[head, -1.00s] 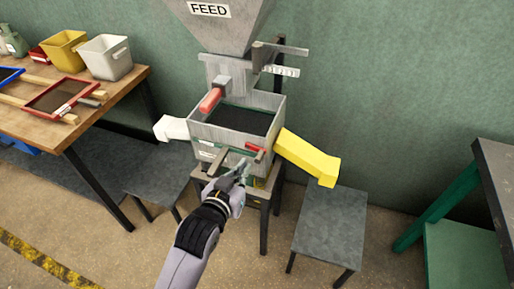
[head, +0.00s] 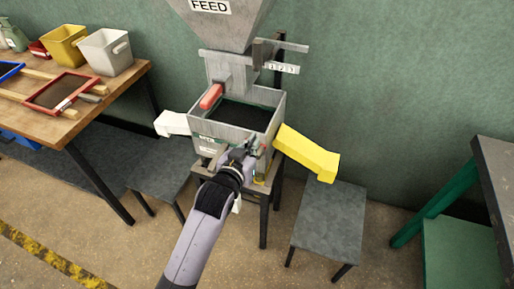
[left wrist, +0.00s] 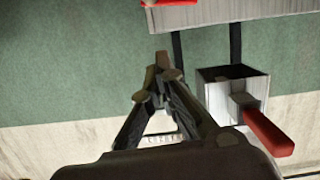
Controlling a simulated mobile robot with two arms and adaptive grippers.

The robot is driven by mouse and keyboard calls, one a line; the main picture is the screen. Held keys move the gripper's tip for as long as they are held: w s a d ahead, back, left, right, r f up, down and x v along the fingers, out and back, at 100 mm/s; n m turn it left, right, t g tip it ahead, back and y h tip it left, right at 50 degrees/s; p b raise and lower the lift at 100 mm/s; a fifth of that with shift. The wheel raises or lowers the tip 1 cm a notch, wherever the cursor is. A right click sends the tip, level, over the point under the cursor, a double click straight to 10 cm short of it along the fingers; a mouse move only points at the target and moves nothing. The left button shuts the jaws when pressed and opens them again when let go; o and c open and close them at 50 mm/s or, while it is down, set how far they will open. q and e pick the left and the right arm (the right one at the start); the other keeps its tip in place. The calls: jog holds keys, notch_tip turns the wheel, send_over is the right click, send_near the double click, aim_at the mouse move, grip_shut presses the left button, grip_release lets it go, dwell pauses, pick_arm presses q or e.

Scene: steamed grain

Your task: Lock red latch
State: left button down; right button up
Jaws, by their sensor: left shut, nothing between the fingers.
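My left gripper is shut and empty, in front of the upper front wall of the box. In the left wrist view its fingertips (left wrist: 162,66) are together, and I cannot tell whether they touch the latch. My right gripper is out of view.
A red handle (head: 211,96) sticks out from the hopper spout above the box, and it also shows in the left wrist view (left wrist: 268,133). A yellow chute (head: 308,153) slopes right and a white chute (head: 173,124) left. Grey stools (head: 330,225) stand below.

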pick_arm(q)
jog(key=shift+x, duration=1.05)
notch_tip(320, 180, down, 2)
jog(key=shift+w+d+f, duration=0.1)
jog(key=shift+w+f, duration=0.05)
jog(key=shift+f, duration=0.9)
